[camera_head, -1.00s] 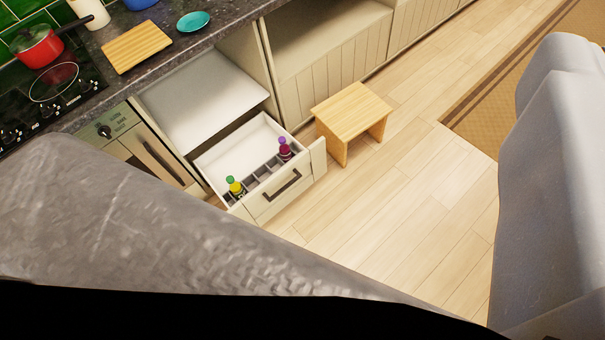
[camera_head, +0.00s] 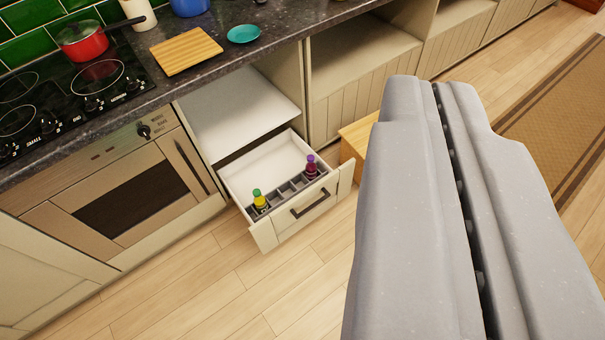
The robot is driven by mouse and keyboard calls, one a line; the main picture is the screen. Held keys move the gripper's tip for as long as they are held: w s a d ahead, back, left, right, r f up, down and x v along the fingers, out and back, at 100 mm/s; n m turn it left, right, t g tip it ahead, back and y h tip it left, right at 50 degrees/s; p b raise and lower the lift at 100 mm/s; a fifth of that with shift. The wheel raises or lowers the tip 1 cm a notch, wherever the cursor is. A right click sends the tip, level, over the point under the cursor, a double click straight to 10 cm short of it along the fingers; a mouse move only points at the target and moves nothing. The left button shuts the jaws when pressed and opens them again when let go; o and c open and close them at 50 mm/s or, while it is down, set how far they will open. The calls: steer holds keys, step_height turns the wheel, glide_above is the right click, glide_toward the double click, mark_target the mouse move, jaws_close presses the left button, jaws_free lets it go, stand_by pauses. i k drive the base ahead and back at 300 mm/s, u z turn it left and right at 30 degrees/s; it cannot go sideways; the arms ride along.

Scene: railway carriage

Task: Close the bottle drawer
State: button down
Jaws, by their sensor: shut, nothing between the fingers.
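The bottle drawer (camera_head: 265,163) stands pulled out of the cabinet under the counter, left of the middle of the view. Its front has a dark bar handle (camera_head: 310,203). A row of compartments runs behind the front. A yellow bottle with a green cap (camera_head: 260,200) stands at the left end of the row, and a dark red bottle with a purple cap (camera_head: 311,168) at the right end. My gripper (camera_head: 440,90) is large on the right, its two grey fingers together with nothing between them. In the picture it is right of the drawer, apart from it.
An oven (camera_head: 130,195) is left of the drawer. A wooden stool (camera_head: 358,136) stands right of it, partly hidden by my gripper. The counter above holds a hob (camera_head: 60,100), red pan (camera_head: 82,42), cutting board (camera_head: 187,51) and teal dish (camera_head: 243,34). Floor before the drawer is clear.

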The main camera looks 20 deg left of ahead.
mark_target(276, 168)
steer(key=u, duration=0.35)
steer(key=i, duration=1.65)
